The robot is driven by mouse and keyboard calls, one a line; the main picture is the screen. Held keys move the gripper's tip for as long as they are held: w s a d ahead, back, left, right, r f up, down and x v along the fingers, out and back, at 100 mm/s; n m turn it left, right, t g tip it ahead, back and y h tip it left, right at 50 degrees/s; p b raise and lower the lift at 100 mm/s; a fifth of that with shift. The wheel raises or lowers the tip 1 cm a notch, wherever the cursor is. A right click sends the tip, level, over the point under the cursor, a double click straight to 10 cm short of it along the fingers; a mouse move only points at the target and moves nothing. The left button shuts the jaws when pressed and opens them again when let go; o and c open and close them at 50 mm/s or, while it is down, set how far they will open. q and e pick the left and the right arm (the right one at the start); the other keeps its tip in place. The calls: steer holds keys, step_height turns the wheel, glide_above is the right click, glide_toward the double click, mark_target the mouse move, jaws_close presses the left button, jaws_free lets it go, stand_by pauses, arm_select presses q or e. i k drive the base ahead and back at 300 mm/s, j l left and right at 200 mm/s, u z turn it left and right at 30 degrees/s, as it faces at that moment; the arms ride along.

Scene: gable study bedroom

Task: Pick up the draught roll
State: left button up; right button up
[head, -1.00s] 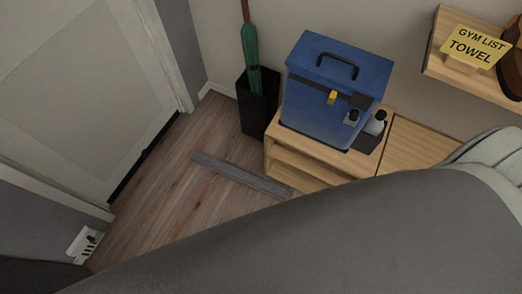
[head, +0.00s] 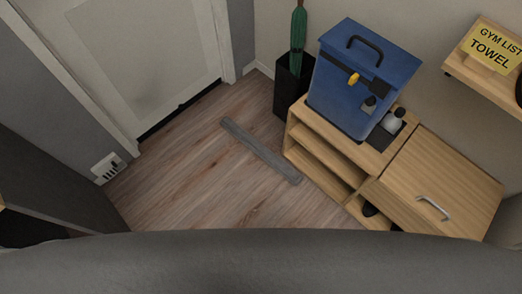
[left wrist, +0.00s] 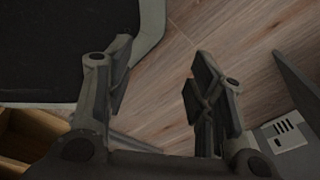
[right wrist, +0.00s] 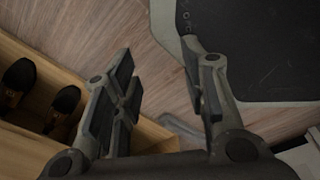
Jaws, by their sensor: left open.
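The draught roll (head: 258,150) looks like a long, thin grey strip lying flat on the wooden floor in the head view. It lies at an angle between the door and the low wooden cabinet, and all of it shows. Neither gripper shows in the head view. In the left wrist view my left gripper (left wrist: 161,75) is open and empty, pointing down over the floor. In the right wrist view my right gripper (right wrist: 160,78) has its fingers apart and empty, above the floor.
The cabinet (head: 440,180) stands right of the roll, bearing a blue box (head: 350,85). A black stand (head: 291,90) with a green umbrella (head: 298,40) stands behind. The door (head: 140,60) is at left. Dark shoes (right wrist: 66,100) sit in a wooden compartment. Floor around the roll is clear.

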mark_target(295, 177)
steer(key=i+j+z, duration=0.3)
steer(key=i+j, duration=0.15)
steer(key=j, duration=0.2)
steer(key=i+j+z, duration=0.15)
steer(key=j, duration=0.25)
steer(key=i, duration=0.05)
